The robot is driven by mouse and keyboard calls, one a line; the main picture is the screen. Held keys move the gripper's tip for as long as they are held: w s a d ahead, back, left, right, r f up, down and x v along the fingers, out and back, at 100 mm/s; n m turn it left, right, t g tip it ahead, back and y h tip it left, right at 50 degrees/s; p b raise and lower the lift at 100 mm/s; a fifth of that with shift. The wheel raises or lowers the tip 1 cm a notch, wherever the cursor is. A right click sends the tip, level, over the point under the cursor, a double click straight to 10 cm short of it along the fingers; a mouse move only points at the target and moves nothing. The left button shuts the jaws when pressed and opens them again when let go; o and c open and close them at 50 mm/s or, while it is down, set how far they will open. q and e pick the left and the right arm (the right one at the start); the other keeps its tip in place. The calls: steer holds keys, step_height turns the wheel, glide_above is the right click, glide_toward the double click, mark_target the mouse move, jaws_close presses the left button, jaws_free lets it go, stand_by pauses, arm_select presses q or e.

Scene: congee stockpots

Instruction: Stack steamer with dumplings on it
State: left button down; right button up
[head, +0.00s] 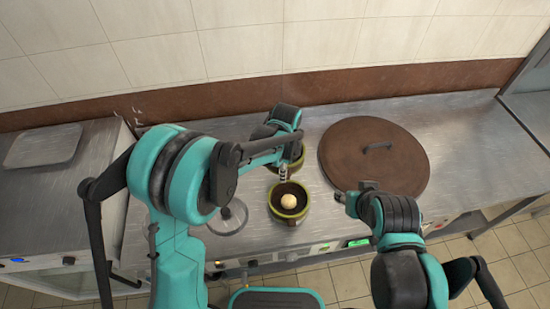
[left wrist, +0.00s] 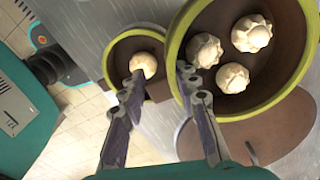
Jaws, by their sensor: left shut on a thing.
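A steamer with a green rim and brown inside (head: 289,214) stands on the steel counter, one pale dumpling (head: 289,201) in it. It also shows in the left wrist view (left wrist: 118,62). A second green-rimmed steamer (head: 298,163) is partly hidden behind my left gripper (head: 283,173) in the head view. In the left wrist view this steamer (left wrist: 281,98) looms large with three dumplings (left wrist: 236,52). My left gripper (left wrist: 158,82) is shut on its brown handle piece, at its left side. My right gripper (head: 341,197) is apart from both steamers, beside the large lid; its finger gap is unclear.
A big round brown lid (head: 357,158) with a handle lies to the right of the steamers. A clear round lid (head: 231,217) lies to the left. The steel counter (head: 455,130) is bare on the far right. A tiled wall (head: 250,48) stands behind.

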arm_select(q)
steer(key=s+d, duration=0.2)
steer(key=s, duration=1.1)
steer(key=shift+w+d+f+b, duration=0.1)
steer(key=shift+w+f+b, duration=0.05)
steer(key=shift+f+b, duration=2.1)
steer(key=shift+f+p, duration=0.2)
steer(key=shift+p, duration=0.1)
steer(key=shift+f+b, duration=0.55)
steer(key=shift+b, duration=0.15)
steer(key=c, duration=1.4)
jaws_free()
steer(key=shift+r, duration=0.1)
